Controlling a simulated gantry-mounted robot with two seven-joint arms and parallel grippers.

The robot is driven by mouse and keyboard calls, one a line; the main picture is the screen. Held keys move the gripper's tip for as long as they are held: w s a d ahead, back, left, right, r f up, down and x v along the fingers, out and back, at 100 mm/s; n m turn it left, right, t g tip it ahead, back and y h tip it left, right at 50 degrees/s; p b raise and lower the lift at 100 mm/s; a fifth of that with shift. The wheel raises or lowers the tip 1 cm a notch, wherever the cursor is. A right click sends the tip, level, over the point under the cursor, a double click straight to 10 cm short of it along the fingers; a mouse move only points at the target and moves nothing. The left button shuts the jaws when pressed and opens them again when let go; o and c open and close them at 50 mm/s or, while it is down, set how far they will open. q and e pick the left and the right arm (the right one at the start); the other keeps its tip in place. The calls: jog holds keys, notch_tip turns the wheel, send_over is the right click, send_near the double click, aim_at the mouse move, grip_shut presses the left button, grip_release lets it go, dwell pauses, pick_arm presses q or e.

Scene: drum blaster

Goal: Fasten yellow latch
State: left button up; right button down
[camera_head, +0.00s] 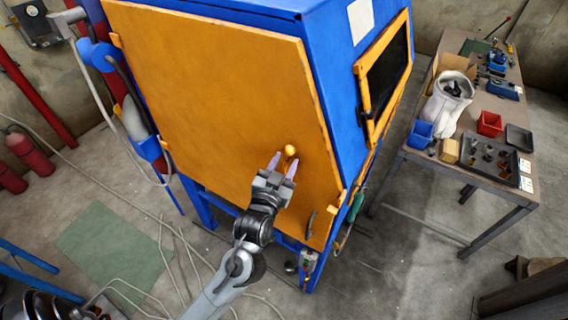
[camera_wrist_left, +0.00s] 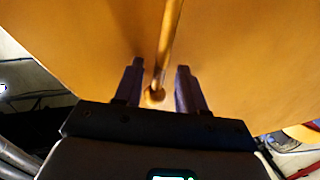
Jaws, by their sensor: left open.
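The yellow latch (camera_head: 290,150) shows as a small rounded yellow knob on the large orange door (camera_head: 215,85) of the blue cabinet. In the left wrist view the latch (camera_wrist_left: 169,45) is a yellow rod with a rounded end, running up the picture against the door. My left gripper (camera_head: 285,161) is at the door's lower right part. Its fingers are apart, one on each side of the latch's lower end, with gaps showing in the left wrist view (camera_wrist_left: 160,68). I cannot tell whether the fingers touch the door. My right gripper is not in view.
A curved dark handle (camera_head: 310,224) sits near the door's lower edge. The blue cabinet (camera_head: 340,75) has an orange-framed side window. A workbench (camera_head: 460,172) with bins and trays stands at the right. Hoses cross the floor at the lower left.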

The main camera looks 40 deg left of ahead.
pick_arm(q)
grip_shut()
jog(key=shift+d, duration=0.1)
dwell(0.4)
